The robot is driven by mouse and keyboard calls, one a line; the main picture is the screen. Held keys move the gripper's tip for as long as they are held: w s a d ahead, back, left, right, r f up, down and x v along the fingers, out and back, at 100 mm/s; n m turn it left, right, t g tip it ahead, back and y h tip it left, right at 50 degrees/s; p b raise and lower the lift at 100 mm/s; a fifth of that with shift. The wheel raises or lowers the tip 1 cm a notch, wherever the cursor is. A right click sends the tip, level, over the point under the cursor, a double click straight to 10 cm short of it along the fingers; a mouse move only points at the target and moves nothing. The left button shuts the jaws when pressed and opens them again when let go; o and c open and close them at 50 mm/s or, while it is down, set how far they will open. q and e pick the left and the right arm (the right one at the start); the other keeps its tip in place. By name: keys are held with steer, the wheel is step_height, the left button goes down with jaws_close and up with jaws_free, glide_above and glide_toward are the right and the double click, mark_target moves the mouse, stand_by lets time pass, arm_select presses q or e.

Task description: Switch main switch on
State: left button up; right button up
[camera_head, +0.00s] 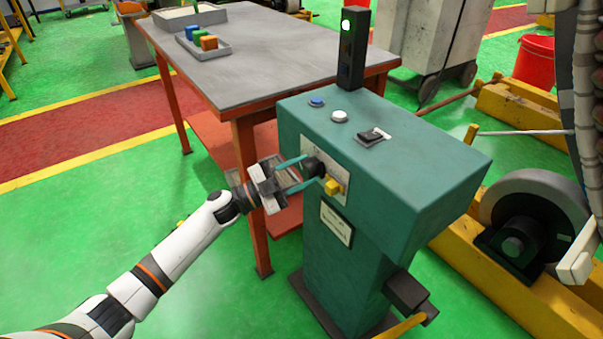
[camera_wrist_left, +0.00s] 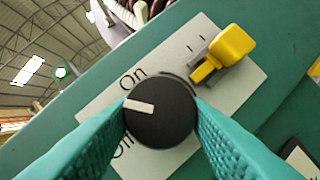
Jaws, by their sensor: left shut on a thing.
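The main switch is a round black knob (camera_wrist_left: 160,112) with a white pointer mark, on a light plate (camera_wrist_left: 240,88) with "On" and "Off" labels. In the wrist view the pointer faces left, roughly between the two labels. In the head view the knob (camera_head: 313,167) sits on the front of a green control cabinet (camera_head: 400,185). My left gripper (camera_head: 305,174) is shut on the knob, its teal fingers on opposite sides of it. The fingers also show in the wrist view (camera_wrist_left: 162,122). My right gripper does not show.
A yellow key-like handle (camera_wrist_left: 232,46) sits on the plate beside the knob. A grey table (camera_head: 270,60) stands behind; a grinding wheel machine (camera_head: 535,205) is right.

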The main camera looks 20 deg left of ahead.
arm_select(q)
steer(key=m+g, duration=0.1)
steer(key=m, duration=0.2)
steer(key=shift+a+r+m+g, duration=0.1)
steer(key=shift+m+g, duration=0.2)
steer(key=shift+r+m+g+p, duration=0.1)
steer(key=shift+m+g+p, duration=0.35)
steer(key=shift+m, duration=0.75)
steer(key=shift+m+g, duration=0.35)
steer(key=shift+m, duration=0.45)
steer(key=shift+m+y, duration=0.4)
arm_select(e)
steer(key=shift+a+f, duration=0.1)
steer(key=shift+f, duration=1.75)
arm_select(q)
steer(key=o, duration=0.7)
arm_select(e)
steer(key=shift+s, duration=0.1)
arm_select(q)
steer(key=shift+a, duration=0.1)
